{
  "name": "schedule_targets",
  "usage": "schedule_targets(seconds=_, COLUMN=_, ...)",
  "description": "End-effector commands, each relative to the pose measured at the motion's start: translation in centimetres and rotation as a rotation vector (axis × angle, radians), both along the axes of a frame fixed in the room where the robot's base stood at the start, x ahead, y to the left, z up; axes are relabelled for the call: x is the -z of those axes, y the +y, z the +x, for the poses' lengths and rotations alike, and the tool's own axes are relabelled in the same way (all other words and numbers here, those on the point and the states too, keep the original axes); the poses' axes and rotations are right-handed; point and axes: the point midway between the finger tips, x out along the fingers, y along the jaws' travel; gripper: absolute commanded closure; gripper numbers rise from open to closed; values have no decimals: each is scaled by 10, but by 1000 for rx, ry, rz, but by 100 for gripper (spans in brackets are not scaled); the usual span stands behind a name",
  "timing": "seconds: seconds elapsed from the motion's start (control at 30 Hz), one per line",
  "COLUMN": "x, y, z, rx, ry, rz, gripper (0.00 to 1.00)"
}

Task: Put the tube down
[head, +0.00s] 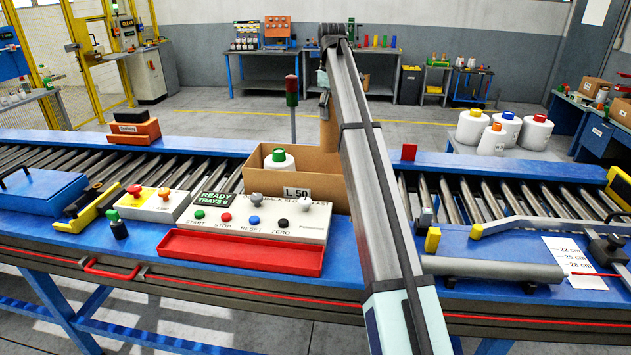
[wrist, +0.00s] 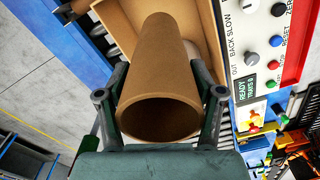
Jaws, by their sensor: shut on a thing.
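A brown cardboard tube (wrist: 165,60) is held between the two fingers of my gripper (wrist: 163,105); its open, hollow end faces the wrist camera. In the head view the tube (head: 327,125) hangs roughly upright at the right end of an open cardboard box (head: 265,163), partly behind my arm. The box also shows around the tube's far end in the wrist view (wrist: 118,22). I cannot tell whether the tube's lower end touches the box. My gripper in the head view (head: 325,88) is small and partly hidden. A white bobbin with a green top (head: 279,160) stands in the box's left part.
Roller conveyors (head: 80,160) run to both sides. A grey cylinder (head: 490,268) lies at the front right.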

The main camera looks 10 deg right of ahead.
Motion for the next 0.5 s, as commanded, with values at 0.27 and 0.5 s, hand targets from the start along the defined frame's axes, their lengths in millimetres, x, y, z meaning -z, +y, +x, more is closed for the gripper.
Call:
schedule_targets(seconds=0.27, x=63, y=1, z=-3, rx=-2, ry=4, rz=0, gripper=69)
schedule_targets(seconds=0.5, x=118, y=1, z=-2, rx=-3, ry=3, rz=0, gripper=69)
